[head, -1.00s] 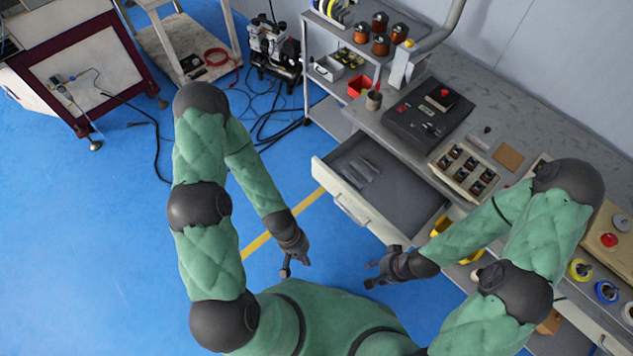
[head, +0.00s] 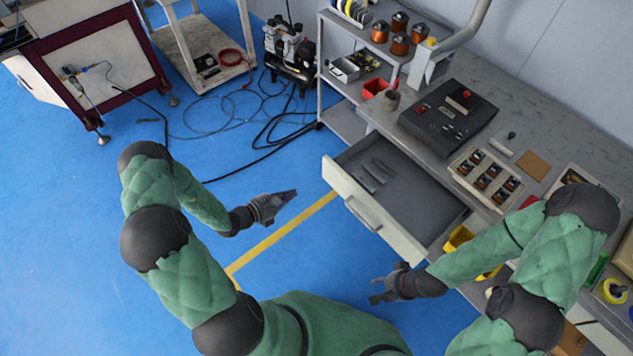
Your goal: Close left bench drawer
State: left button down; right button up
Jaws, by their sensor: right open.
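The left bench drawer (head: 362,208) is pulled well out from under the grey workbench (head: 545,130), with its pale front and handle facing me. Several thin grey items (head: 374,174) lie inside near its left end. My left gripper (head: 290,198) is to the left of the drawer front, over the blue floor, apart from it and empty; its fingers look close together, but I cannot tell whether they are shut. My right gripper (head: 376,290) is open and empty, below the drawer front in the picture and apart from it.
A black control box (head: 449,112) and a tray of small coils (head: 480,180) stand on the bench. A yellow bin (head: 458,238) is under it, right of the drawer. A shelf with copper spools (head: 400,44) stands behind.

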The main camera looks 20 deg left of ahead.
pick_arm(q)
jog(key=b, duration=0.3)
send_near(327, 174)
jog(key=x, duration=0.5)
jog(key=shift+d+f, duration=0.15)
jog(key=shift+f, duration=0.15)
jog(key=shift+w+d+r, duration=0.1)
jog(key=shift+w+d, duration=0.2)
jog(key=shift+w, duration=0.3)
